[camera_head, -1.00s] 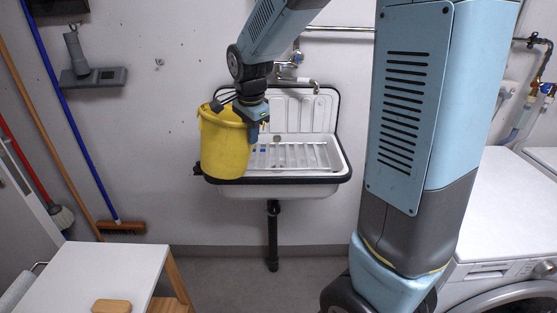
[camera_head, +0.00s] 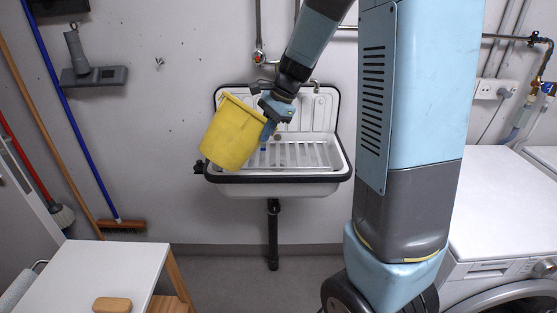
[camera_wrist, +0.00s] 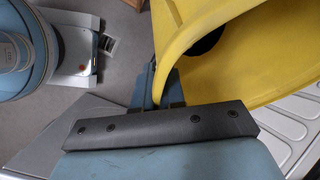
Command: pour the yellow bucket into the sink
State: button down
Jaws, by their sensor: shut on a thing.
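The yellow bucket (camera_head: 232,135) hangs in my gripper (camera_head: 268,118) over the left part of the sink in the head view. It is tilted, with its mouth up and to the right and its base to the lower left. In the wrist view the bucket (camera_wrist: 235,50) fills the upper right, and my gripper (camera_wrist: 160,92) is shut on its rim. A dark patch shows inside the bucket; I cannot tell what it is. The white sink (camera_head: 335,165) with a black rim is on the wall, with a ribbed basin, partly hidden by the bucket.
A tap (camera_head: 315,84) and pipes are on the wall above the sink. A white washing machine (camera_head: 500,200) stands at the right. A white table (camera_head: 95,270) with a brush (camera_head: 112,304) is at the lower left. Brooms (camera_head: 122,226) lean on the left wall.

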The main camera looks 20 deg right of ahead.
jog(key=shift+d+f+y, duration=0.1)
jog(key=shift+d+y, duration=0.1)
jog(key=shift+y, duration=0.3)
jog(key=shift+w+d+f+g+y+p, duration=0.15)
jog(key=shift+f+y+p, duration=0.15)
jog(key=shift+f+y, duration=0.15)
jog(key=shift+s+d+f+g+y+p, duration=0.15)
jog(key=shift+f+y+p, duration=0.1)
jog(key=shift+f+y, duration=0.15)
jog(key=shift+w+d+f+g+y, duration=0.1)
jog(key=shift+d+f+y, duration=0.15)
jog(key=shift+f+y, duration=0.35)
jog(key=shift+w+d+f+g+y, duration=0.1)
jog(key=shift+d+f+y, duration=0.1)
jog(key=shift+f+y, duration=0.45)
jog(key=shift+w+d+f+g+y, duration=0.1)
jog(key=shift+d+f+y, duration=0.2)
jog(key=shift+f, duration=0.6)
dwell(0.3)
